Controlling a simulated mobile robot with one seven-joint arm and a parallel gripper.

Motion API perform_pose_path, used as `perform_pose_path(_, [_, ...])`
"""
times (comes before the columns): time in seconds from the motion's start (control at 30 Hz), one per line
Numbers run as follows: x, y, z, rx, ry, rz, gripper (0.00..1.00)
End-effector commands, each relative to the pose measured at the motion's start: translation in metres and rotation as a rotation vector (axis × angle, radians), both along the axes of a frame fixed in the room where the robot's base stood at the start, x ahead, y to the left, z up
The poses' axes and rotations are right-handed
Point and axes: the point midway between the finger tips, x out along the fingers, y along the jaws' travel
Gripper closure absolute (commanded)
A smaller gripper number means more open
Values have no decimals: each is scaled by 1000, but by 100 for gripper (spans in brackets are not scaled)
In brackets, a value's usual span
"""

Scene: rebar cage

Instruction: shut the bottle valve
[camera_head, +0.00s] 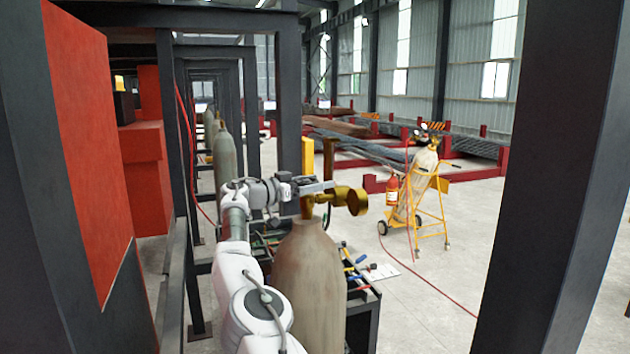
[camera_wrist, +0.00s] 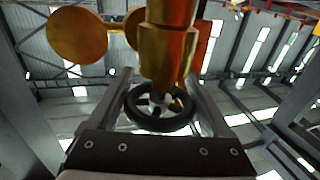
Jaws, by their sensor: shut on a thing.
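The tall grey-brown gas bottle (camera_head: 308,285) stands upright in front of me. On its top sits a brass valve (camera_head: 325,200) with a round brass part at its right end. In the wrist view the brass valve body (camera_wrist: 168,50) rises ahead of a black spoked handwheel (camera_wrist: 160,108). My gripper (camera_head: 318,187) reaches in from the left at the valve's height. In the wrist view the fingers of my gripper (camera_wrist: 158,76) lie on either side of the handwheel, shut on its rim. The exact finger contact is partly hidden.
A tool bench (camera_head: 362,295) with loose hand tools stands behind the bottle. A yellow trolley (camera_head: 425,205) carries another bottle at the right. A dark steel post (camera_head: 550,180) stands close on the right, and a red panel (camera_head: 85,150) on the left. Open floor lies beyond the bench.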

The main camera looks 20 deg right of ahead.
Motion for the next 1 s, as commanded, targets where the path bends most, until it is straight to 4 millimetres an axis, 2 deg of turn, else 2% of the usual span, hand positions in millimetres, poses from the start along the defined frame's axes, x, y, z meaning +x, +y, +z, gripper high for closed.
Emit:
perform_pose_path(0.2, [0, -1, -1, 2, 1, -2, 72])
perform_pose_path(0.23, [0, -1, -1, 2, 1, -2, 15])
perform_pose_path(0.3, [0, -1, -1, 2, 1, -2, 2])
perform_pose_path(0.33, [0, -1, -1, 2, 1, -2, 0])
perform_pose_path(0.67, [-1, 6, -2, 1, 0, 1, 0])
perform_pose_path(0.87, [-10, 41, -4, 2, -1, 4, 0])
perform_pose_path(1.0, [-19, 75, -4, 1, 0, 4, 0])
